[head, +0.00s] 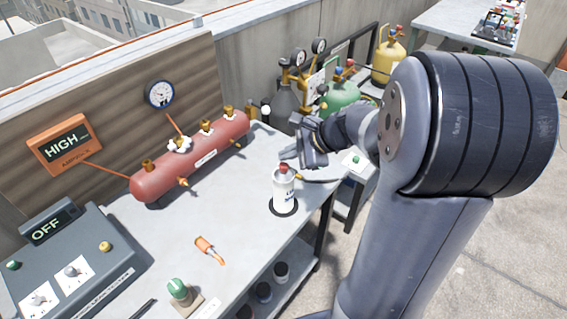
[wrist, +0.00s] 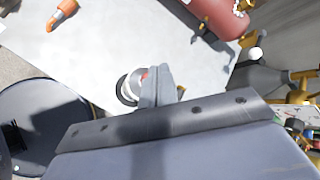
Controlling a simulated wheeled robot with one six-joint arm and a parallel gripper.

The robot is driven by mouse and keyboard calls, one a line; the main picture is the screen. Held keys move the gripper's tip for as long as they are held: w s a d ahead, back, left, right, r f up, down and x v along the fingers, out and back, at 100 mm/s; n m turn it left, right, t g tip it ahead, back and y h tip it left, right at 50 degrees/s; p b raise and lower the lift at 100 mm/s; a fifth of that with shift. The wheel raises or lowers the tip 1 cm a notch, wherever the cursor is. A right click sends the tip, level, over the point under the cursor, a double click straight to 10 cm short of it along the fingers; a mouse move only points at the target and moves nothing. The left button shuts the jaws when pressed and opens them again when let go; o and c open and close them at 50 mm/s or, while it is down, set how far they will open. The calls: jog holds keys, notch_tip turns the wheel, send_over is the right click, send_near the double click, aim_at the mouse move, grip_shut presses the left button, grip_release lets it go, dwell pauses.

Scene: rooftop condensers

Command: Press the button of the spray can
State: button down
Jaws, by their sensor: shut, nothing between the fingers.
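The spray can (head: 284,193) is white with dark lettering and a red button (head: 283,169) on top. It stands upright on a black ring near the right edge of the workbench. My gripper (head: 290,157) is shut and empty, above and just behind the can in the head view. In the wrist view the shut fingers (wrist: 157,70) cover part of the can (wrist: 130,88), and a bit of the red button shows beside them. I cannot tell whether the fingertips touch the button.
A red tank (head: 190,158) with brass valves lies at the back of the workbench (head: 235,215). An orange-handled tool (head: 206,245) and a green knob (head: 178,289) are toward the front. A control box (head: 75,265) reads OFF; a wall display (head: 65,143) reads HIGH. Gas cylinders (head: 340,95) stand behind.

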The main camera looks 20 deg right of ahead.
notch_tip(320, 180, up, 5)
jog(key=p, duration=0.4)
dwell(0.5)
dwell(0.4)
